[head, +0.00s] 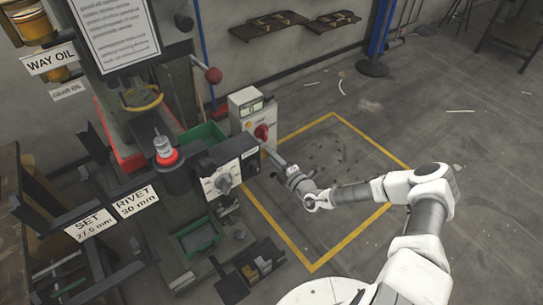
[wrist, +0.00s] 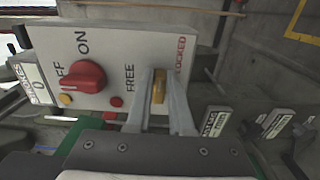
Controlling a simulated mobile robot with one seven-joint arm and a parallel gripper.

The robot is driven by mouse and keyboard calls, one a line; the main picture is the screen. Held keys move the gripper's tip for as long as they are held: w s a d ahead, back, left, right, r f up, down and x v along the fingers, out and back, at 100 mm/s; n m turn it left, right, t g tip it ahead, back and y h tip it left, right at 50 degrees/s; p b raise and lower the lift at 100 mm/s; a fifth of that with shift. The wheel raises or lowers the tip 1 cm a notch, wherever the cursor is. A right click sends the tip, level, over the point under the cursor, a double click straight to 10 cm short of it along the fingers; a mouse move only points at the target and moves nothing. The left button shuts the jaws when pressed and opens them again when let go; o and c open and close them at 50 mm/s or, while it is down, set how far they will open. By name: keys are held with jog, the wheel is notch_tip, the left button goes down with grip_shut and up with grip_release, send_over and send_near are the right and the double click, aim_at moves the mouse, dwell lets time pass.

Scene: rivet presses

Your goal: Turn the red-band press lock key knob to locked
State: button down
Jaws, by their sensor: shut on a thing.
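The press with the red band (head: 167,159) stands at the left in the head view. Its pale control box (head: 243,107) carries a red knob (head: 261,131); in the wrist view the control box (wrist: 130,40) fills the upper left. The brass lock key knob (wrist: 158,90) sits low on the panel, between the labels FREE and LOCKED. My gripper (wrist: 160,80) is shut on this key knob, one finger on each side. The fingers partly hide the knob, so I cannot tell its exact angle. In the head view my gripper (head: 270,153) reaches the box's lower side.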

jog(key=c, duration=0.8)
grip_release()
jog(key=shift+d, duration=0.1)
jog(key=p+v, duration=0.2)
jog(key=v, duration=1.5)
jog(key=shift+s+p, duration=0.2)
jog(key=shift+p, duration=0.15)
jog(key=s+a+r+n+g+p, duration=0.2)
jog(key=s+r+n+g+p, duration=0.15)
jog(key=r+n+g, duration=0.75)
jog(key=s+a+r+n+g+p, duration=0.15)
jog(key=s+r+n+g, duration=0.3)
jog(key=r+n, duration=1.2)
jog(key=s+d+r+n+t+h+p, duration=0.1)
jog(key=s+r+n+t+h+p, duration=0.1)
jog(key=r+n, duration=0.4)
jog(key=s+d+r+n+t+h+p, duration=0.2)
jog(key=s+r+n+h, duration=0.2)
jog(key=r, duration=0.7)
jog(key=s+d+r+n+t+h+p, duration=0.1)
jog(key=s+r+n+t+h+p, duration=0.1)
jog(key=s+r+n+h, duration=0.2)
jog(key=s+r+n, duration=0.3)
jog(key=r+n, duration=0.2)
jog(key=n, duration=0.1)
jog(key=shift+d+r+p, duration=0.25)
jog(key=shift+r+p, duration=0.05)
jog(key=shift+p, duration=0.05)
